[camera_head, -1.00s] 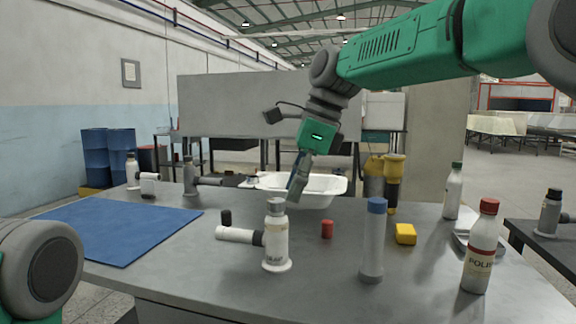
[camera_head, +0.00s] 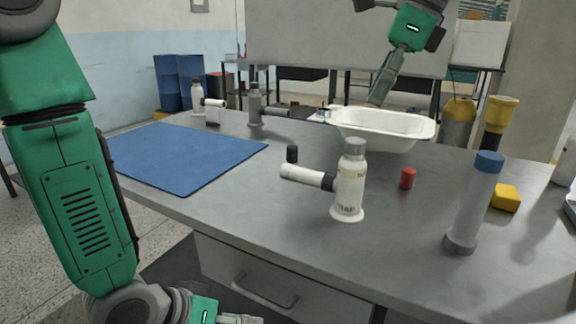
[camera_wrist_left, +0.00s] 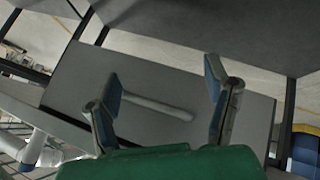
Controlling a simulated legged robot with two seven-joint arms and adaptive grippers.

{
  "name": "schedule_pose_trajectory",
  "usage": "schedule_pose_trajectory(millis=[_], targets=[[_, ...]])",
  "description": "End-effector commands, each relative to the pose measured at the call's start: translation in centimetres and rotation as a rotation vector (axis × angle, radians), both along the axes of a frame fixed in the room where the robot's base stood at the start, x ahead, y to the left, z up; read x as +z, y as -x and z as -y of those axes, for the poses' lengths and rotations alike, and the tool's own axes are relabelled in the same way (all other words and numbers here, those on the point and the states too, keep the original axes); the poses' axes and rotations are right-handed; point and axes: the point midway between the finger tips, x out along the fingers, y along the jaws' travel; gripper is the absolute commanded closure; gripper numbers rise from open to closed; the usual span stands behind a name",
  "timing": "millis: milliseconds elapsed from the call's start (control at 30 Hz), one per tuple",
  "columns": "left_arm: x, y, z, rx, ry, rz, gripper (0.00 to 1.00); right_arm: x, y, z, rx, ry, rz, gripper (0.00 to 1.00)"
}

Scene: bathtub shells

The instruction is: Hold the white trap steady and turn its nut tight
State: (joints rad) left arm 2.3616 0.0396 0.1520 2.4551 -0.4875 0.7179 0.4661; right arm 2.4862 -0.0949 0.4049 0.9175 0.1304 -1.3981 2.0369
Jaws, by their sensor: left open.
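The white trap (camera_head: 348,193) stands upright on the grey table, with a grey cap and a "TRAP" label. A white side pipe (camera_head: 302,174) points left from it, joined by a black ring that looks like the nut (camera_head: 329,181). My left gripper (camera_head: 240,319) is low at the front, below the tabletop, mostly cut off by the frame. In the left wrist view its fingers (camera_wrist_left: 161,75) are apart and empty, facing a drawer with a bar handle (camera_wrist_left: 155,102). My right gripper (camera_head: 383,85) points down at the white basin, seen side-on, its opening unclear.
The white basin (camera_head: 420,128) is at the back. A blue mat (camera_head: 185,157) covers the left. A red cap (camera_head: 407,178), a blue-topped grey cylinder (camera_head: 472,205) and a yellow block (camera_head: 506,198) stand right of the trap. The drawer front (camera_head: 230,272) lies below the table edge.

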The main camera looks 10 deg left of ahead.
Motion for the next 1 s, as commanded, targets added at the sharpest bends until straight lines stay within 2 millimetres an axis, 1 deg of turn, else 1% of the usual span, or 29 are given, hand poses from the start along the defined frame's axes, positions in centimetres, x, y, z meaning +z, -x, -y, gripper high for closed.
schedule_pose_trajectory(millis=[33, 100, 233, 367, 500, 633, 800, 900, 1000], targets=[[2.6, -1.0, 1.0, -0.018, 0.036, 0.046, 0.30, 0.0, 0.0, 0.2, -0.001, -0.001, 0.000, 0.66], [5.4, -1.8, 2.2, -0.041, 0.082, 0.091, 0.30, 0.0, 0.0, 0.2, -0.001, -0.002, 0.000, 0.66], [10.1, -2.7, 3.9, -0.087, 0.153, 0.161, 0.30, 0.0, -0.1, 0.0, -0.001, 0.001, 0.000, 0.66], [14.5, -2.8, 5.3, -0.136, 0.212, 0.225, 0.30, -0.1, 0.0, -0.2, -0.001, 0.003, -0.001, 0.66], [17.0, -5.7, 6.6, -0.284, 0.159, 0.364, 0.30, -0.1, -0.1, -0.4, -0.001, 0.005, -0.001, 0.66], [19.8, -8.4, 7.3, -0.405, 0.081, 0.511, 0.30, -0.1, -0.1, -0.2, -0.001, 0.003, -0.002, 0.66], [23.2, -11.2, 7.3, -0.511, -0.019, 0.672, 0.30, 0.0, 0.0, 0.0, -0.001, 0.000, 0.001, 0.66], [24.2, -12.1, 7.3, -0.543, -0.057, 0.721, 0.30, 0.0, 0.0, 0.1, -0.001, -0.001, 0.001, 0.66], [24.3, -12.7, 7.6, -0.554, -0.072, 0.735, 0.30, 0.0, -0.1, 0.1, -0.001, -0.001, 0.000, 0.66]])
